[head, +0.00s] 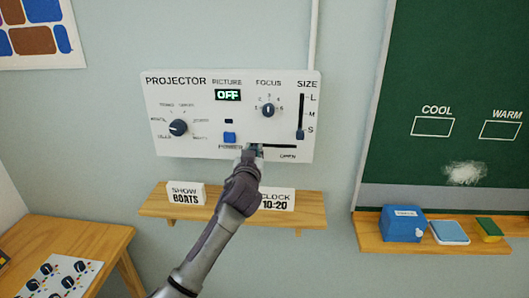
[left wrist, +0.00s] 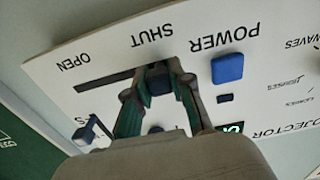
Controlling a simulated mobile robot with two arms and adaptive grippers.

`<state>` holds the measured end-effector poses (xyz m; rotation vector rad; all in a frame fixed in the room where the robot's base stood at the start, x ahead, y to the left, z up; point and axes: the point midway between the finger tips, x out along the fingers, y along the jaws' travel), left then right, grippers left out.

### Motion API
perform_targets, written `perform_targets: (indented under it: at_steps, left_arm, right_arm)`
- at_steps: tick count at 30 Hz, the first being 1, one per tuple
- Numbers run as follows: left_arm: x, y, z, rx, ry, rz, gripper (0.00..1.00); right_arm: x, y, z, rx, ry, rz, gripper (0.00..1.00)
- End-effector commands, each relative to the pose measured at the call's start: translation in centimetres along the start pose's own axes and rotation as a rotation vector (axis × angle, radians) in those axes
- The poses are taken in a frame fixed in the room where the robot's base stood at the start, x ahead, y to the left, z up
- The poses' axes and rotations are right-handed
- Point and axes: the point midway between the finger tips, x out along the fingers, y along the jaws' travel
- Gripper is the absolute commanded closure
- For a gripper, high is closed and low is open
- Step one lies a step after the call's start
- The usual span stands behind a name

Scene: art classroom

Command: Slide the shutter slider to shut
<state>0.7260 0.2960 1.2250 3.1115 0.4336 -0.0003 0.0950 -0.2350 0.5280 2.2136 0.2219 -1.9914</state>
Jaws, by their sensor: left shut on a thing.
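The white projector panel (head: 205,105) is on the wall in the head view. Its shutter slot (head: 280,146) runs level near the lower edge, with OPEN below its right end. My left gripper (head: 252,149) is at the slot's left end and hides the slider there. In the left wrist view, turned upside down, my left gripper (left wrist: 158,76) is shut on the dark blue shutter slider (left wrist: 158,84), one finger on each side. The slider stands at the slot end beside the word SHUT. The empty slot (left wrist: 105,82) stretches toward OPEN. My right gripper is out of view.
A blue power button (head: 229,137) is left of my gripper. The size slider (head: 300,134) is at the panel's right. A wooden shelf (head: 315,212) with two signs is below, under my arm. A chalkboard (head: 450,70) is at the right.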

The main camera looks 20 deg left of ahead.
Motion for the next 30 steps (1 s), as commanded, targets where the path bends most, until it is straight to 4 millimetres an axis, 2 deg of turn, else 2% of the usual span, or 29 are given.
perform_targets:
  at_steps: [9, 10, 14, 24, 26, 30]
  left_arm:
    - [0.0, -0.5, 0.1, 0.003, -0.002, -0.007, 1.00]
    - [0.0, -0.5, 0.1, 0.003, -0.002, -0.007, 0.73]
    - [0.0, -0.4, 0.1, 0.002, -0.002, -0.006, 0.52]
    - [-0.2, -0.3, 0.1, 0.001, -0.001, -0.003, 0.52]
    - [-0.7, -0.3, 0.1, 0.000, -0.001, -0.003, 0.52]
    - [-2.8, -0.3, 0.2, 0.000, -0.001, -0.002, 0.52]
  right_arm:
    - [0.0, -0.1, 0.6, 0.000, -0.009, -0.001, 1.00]
    - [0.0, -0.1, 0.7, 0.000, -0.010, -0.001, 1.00]
    - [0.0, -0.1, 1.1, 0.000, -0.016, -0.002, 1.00]
    - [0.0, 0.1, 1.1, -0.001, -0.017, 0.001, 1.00]
    - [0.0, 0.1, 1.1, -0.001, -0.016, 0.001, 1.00]
    - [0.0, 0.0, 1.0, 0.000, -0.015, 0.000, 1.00]
